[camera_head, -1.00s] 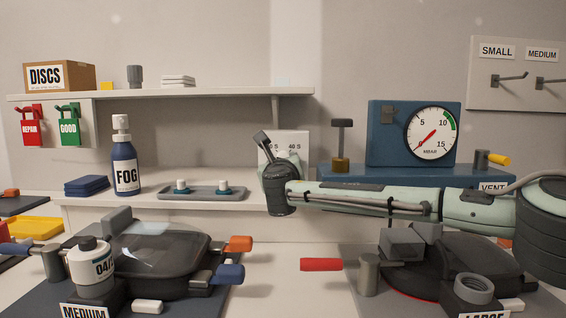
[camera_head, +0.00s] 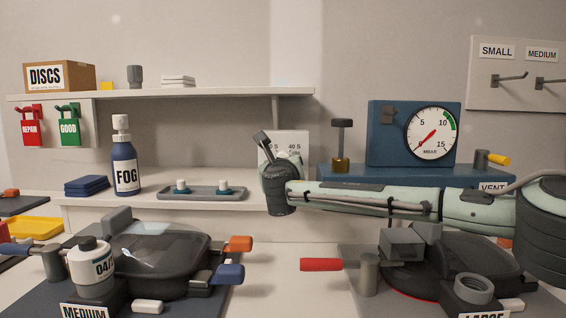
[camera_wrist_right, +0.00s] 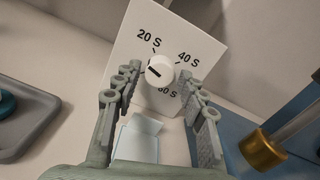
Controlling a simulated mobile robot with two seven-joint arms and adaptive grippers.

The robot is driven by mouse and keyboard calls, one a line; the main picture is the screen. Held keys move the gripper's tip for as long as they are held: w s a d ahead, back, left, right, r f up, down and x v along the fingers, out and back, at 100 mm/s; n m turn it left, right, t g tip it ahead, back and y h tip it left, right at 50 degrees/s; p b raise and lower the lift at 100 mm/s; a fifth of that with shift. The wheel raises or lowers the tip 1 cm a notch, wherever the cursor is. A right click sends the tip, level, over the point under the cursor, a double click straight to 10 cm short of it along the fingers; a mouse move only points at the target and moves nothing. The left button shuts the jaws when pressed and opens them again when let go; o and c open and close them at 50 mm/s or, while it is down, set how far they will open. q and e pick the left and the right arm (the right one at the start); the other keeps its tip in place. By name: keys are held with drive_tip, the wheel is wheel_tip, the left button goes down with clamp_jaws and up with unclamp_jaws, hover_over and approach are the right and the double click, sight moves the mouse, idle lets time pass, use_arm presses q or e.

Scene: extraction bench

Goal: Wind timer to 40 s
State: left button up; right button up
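The timer is a white panel (camera_wrist_right: 192,22) with a round white knob (camera_wrist_right: 160,69) and marks 20 S, 40 S and 60 S. A dark line on the knob points left, slightly up, away from the 40 S mark. My right gripper (camera_wrist_right: 160,82) is open, its fingers on either side of the knob's lower part; I cannot tell whether they touch it. My left gripper is not in view.
A grey tray (camera_head: 204,196) with two white-topped pieces lies left of the timer. A blue gauge box (camera_head: 386,150) and brass-based post (camera_head: 341,165) stand to its right. Two dark lidded machines (camera_head: 165,255) (camera_head: 470,262) occupy the front bench. A FOG bottle (camera_head: 126,170) stands further left.

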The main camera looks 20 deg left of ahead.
drive_tip(key=shift+o, duration=0.3)
drive_tip(key=v, duration=1.2)
drive_tip(key=shift+r, duration=0.1)
